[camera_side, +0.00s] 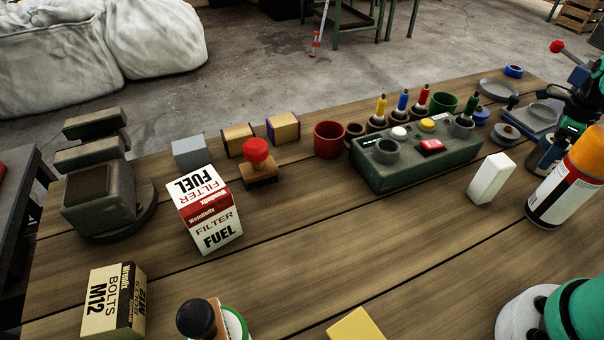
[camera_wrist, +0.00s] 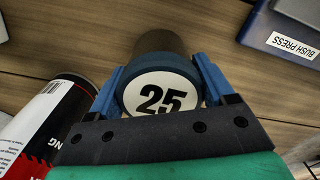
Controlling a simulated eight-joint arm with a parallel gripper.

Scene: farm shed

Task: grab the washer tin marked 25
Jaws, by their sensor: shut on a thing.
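The washer tin marked 25 (camera_wrist: 160,94) shows in the wrist view, with a round white lid, bold black digits and a blue rim. My gripper (camera_wrist: 160,66) is shut on it, one blue finger on each side of the rim. A dark round shape shows just beyond the tin; I cannot tell whether it is part of it. How far the tin is from the table is unclear. In the side view I cannot clearly make out the held tin or my fingers.
A spray can with an orange cap (camera_side: 564,188) stands at the right, near a white block (camera_side: 490,178). A blue case labelled BUSH PRESS (camera_wrist: 285,38) lies near the gripper. A green control box (camera_side: 415,158) sits mid-table. The front middle tabletop is mostly clear.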

